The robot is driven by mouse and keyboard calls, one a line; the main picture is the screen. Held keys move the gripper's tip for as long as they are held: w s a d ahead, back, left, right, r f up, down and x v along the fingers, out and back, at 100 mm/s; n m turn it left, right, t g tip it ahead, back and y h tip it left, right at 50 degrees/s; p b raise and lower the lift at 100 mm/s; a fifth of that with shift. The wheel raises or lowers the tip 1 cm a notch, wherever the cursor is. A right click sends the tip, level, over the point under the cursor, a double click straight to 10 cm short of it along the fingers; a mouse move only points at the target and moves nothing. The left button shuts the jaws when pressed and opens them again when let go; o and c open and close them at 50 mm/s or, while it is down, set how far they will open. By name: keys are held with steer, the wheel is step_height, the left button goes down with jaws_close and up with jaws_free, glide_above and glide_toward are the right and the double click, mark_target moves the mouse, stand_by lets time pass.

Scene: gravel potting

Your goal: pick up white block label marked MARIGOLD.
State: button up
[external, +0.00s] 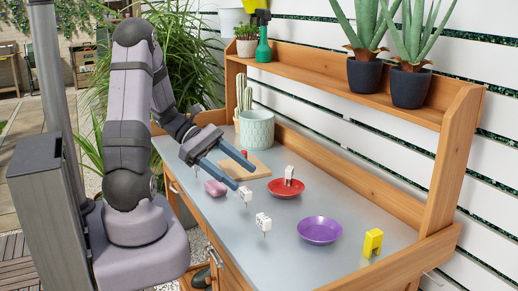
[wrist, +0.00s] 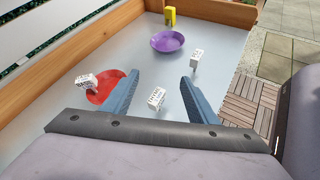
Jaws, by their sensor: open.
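Three white block labels on thin stakes are in view, and their lettering is too small to tell which reads MARIGOLD. One white block (external: 246,193) is nearest my gripper; in the wrist view this block (wrist: 157,98) shows tilted between my fingers, with dark print. A second white block (external: 263,221) stands further along the bench, also in the wrist view (wrist: 196,58). A third white block (external: 289,172) is at the red saucer (external: 287,192), also in the wrist view (wrist: 86,82). My gripper (external: 243,176) is open and empty above the bench; its fingers (wrist: 160,79) are spread wide.
A purple saucer (external: 320,230) and a yellow block (external: 373,242) are toward the right end. A pink object (external: 215,188) and a wooden board (external: 258,168) lie near my gripper. A cactus pot (external: 257,130) stands behind. The wooden bench back (external: 350,176) bounds the grey surface.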

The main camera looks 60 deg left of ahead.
mark_target(195, 169)
steer(key=a+n+t+y, duration=0.1)
steer(key=a+n+t, duration=0.1)
steer(key=a, duration=0.2)
steer(key=s+a+n+t+y, duration=0.1)
steer(key=a+n+t, duration=0.1)
steer(key=a+n, duration=0.1)
steer(key=a+n+t+y+b, duration=0.1)
steer(key=a+n+t, duration=0.1)
steer(key=a, duration=0.4)
steer(key=shift+s+r+t, duration=0.2)
steer(key=shift+r+t, duration=0.15)
steer(key=shift+t, duration=0.05)
steer(key=s+a+n+t+y, duration=0.4)
steer(key=s+a+n+y, duration=0.2)
steer(key=a, duration=0.4)
step_height(195, 169, down, 6)
steer(key=shift+a+b, duration=0.1)
steer(key=shift+b, duration=0.25)
steer(key=shift+f, duration=0.65)
steer(key=shift+w+p, duration=0.55)
steer(key=shift+w, duration=0.85)
steer(key=shift+w+f+p, duration=0.15)
steer(key=shift+w+p, duration=0.65)
steer(key=shift+w, duration=1.5)
steer(key=c, duration=1.1)
